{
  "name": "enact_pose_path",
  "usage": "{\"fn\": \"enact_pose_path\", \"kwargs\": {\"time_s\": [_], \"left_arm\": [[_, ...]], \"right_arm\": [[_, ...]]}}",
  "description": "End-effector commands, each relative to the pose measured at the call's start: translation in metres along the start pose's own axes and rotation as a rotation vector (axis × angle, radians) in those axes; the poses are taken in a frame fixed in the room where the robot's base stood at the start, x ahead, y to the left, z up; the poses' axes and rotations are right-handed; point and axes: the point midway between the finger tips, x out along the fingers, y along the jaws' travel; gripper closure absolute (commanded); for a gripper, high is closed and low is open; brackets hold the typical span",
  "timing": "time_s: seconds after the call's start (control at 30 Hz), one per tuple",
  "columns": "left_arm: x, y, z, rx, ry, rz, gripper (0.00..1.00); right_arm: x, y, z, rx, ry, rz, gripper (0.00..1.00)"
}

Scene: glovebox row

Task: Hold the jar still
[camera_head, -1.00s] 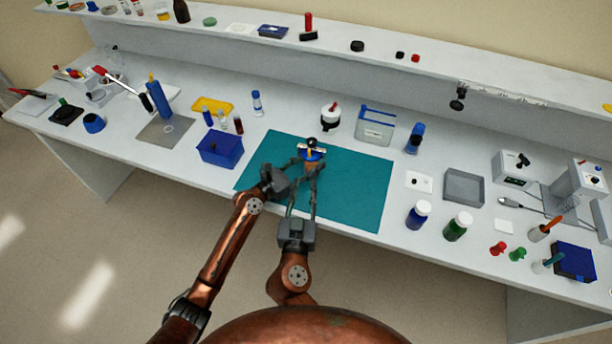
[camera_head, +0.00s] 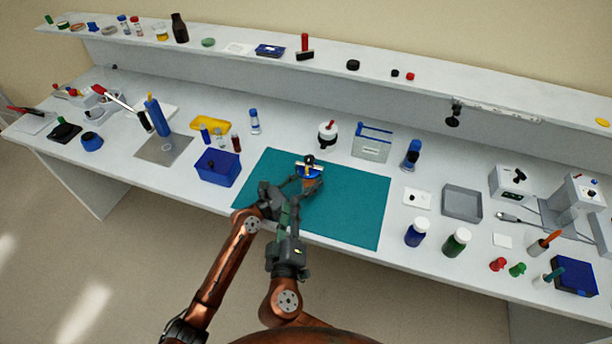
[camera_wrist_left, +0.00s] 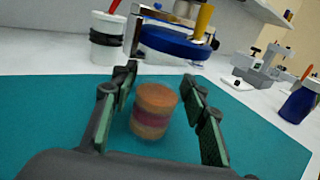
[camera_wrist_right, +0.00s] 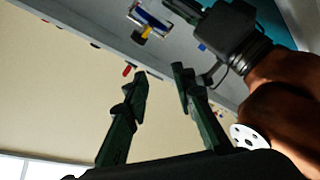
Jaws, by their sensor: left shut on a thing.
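The jar (camera_head: 314,185) stands on the teal mat. The left wrist view shows banded orange and purple contents (camera_wrist_left: 153,112) between my left fingers, with a blue lid (camera_wrist_left: 172,44) above; the clear wall between them is hard to make out. A metal bar with a yellow handle (camera_wrist_left: 204,20) lies across the lid. My left gripper (camera_wrist_left: 158,110) is shut on the jar, one finger on each side. My right gripper (camera_wrist_right: 160,80) is open and empty, in front of the jar in the head view (camera_head: 288,203); the lid and bar also show in the right wrist view (camera_wrist_right: 150,20).
The teal mat (camera_head: 350,205) has free room right of the jar. A blue box (camera_head: 217,168) stands left of it. A white pot with a black band (camera_head: 327,134) and a clear bin (camera_head: 372,141) stand behind. Two capped bottles (camera_head: 416,232) (camera_head: 456,243) stand to the right.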

Motion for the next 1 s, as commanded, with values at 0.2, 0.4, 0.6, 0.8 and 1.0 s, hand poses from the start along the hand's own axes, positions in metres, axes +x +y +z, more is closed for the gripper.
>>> {"fn": "enact_pose_path", "kwargs": {"time_s": [0.2, 0.4, 0.6, 0.8, 1.0], "left_arm": [[0.0, 0.0, 0.0, 0.0, 0.0, 0.0, 0.95], [0.0, 0.0, 0.0, 0.0, 0.0, 0.0, 0.95], [0.0, 0.0, 0.0, 0.0, 0.0, 0.0, 0.95], [0.0, 0.0, 0.0, 0.0, 0.0, 0.0, 0.95], [0.0, 0.0, 0.0, 0.0, 0.0, 0.0, 0.95]], "right_arm": [[-0.003, -0.004, -0.007, -0.504, 0.02, -0.005, 0.76], [-0.003, -0.006, -0.004, -0.98, 0.02, -0.004, 0.76], [-0.001, -0.003, 0.005, -1.467, 0.002, 0.001, 0.76], [0.004, 0.005, 0.018, -1.916, -0.038, -0.001, 0.76], [0.008, 0.012, 0.027, -2.194, -0.074, -0.011, 0.76]]}}
